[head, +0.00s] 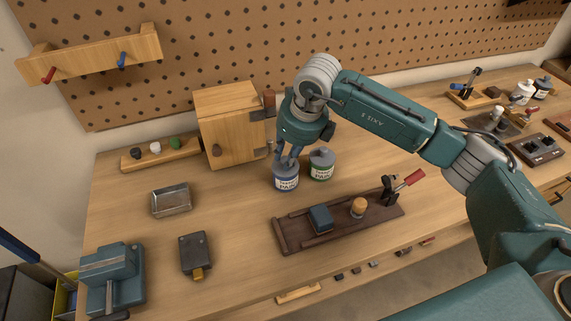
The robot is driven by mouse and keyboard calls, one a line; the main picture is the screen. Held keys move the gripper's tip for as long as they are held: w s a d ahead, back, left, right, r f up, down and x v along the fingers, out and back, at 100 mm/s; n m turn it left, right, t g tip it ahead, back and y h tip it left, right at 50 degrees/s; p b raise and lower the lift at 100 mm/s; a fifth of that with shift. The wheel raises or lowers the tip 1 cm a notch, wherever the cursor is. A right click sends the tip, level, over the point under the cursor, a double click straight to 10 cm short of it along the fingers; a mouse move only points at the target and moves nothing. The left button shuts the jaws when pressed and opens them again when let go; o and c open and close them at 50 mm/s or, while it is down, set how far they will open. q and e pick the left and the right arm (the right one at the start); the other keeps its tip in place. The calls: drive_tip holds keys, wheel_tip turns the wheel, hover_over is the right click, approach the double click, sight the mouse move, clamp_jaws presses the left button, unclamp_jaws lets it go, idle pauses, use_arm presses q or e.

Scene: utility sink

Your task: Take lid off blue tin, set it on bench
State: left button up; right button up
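The blue tin (286,183), a small round can with a blue and white paint label, stands on the wooden bench (225,270) near the middle. Its grey top shows partly beneath my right gripper (288,160). That gripper points down from above, with its fingers at the top of the tin. I cannot tell whether the fingers are closed on the lid or only beside it. The tin is upright on the bench. My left gripper is not in view.
A similar green tin (321,167) stands close on the right. A wooden cabinet (229,135) is behind to the left. A dark fixture board (340,222) with a red-handled clamp lies in front. A metal tray (171,201) is at left, with bare bench between it and the tin.

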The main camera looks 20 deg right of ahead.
drive_tip(key=shift+c, duration=1.2)
